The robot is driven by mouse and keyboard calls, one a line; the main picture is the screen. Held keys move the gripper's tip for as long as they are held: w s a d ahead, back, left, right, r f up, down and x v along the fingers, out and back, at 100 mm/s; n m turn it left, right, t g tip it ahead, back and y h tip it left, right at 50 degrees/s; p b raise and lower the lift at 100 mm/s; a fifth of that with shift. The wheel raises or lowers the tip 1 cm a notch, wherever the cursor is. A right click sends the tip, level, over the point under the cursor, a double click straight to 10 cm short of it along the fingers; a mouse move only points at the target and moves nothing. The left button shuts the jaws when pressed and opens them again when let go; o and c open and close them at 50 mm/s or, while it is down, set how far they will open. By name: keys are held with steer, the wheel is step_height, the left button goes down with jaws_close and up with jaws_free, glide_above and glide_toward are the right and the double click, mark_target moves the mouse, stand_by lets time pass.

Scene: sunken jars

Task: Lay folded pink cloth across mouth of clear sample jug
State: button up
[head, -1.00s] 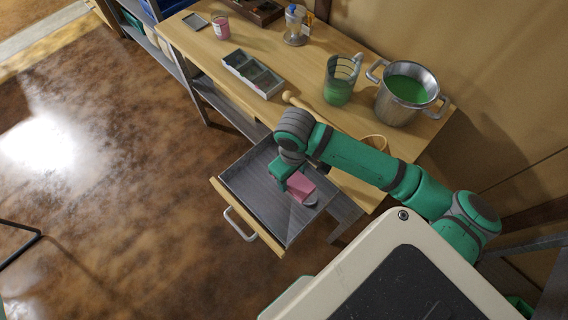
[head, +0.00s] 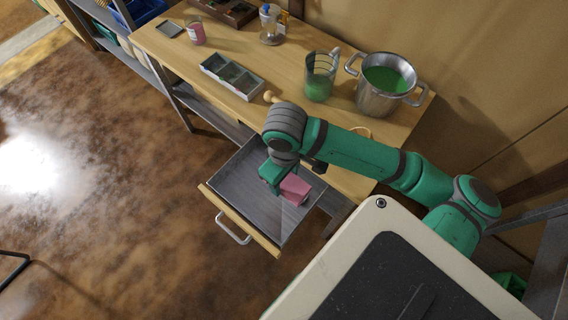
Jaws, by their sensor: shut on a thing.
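The folded pink cloth (head: 294,190) is in the jaws of my gripper (head: 282,186), over the open drawer. My gripper is shut on it and points down, its fingertips partly hidden. I cannot tell exactly how far the cloth is above the drawer floor. The clear sample jug (head: 319,79) stands upright on the bench, with green liquid in it and a handle at the back right. Its mouth is uncovered. My gripper is lower in the picture than the jug and apart from it.
A steel pot (head: 380,98) with green liquid stands right of the jug. A sectioned tray (head: 232,76), a pink jar (head: 196,32) and a blue-topped bottle (head: 270,26) stand left. A wooden-knobbed tool (head: 271,97) lies near the front edge. The open drawer (head: 235,180) juts out below.

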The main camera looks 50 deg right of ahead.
mark_target(286, 180)
steer(key=shift+r, duration=0.7)
steer(key=shift+s+r, duration=0.15)
steer(key=shift+r, duration=1.8)
steer(key=shift+w, duration=0.2)
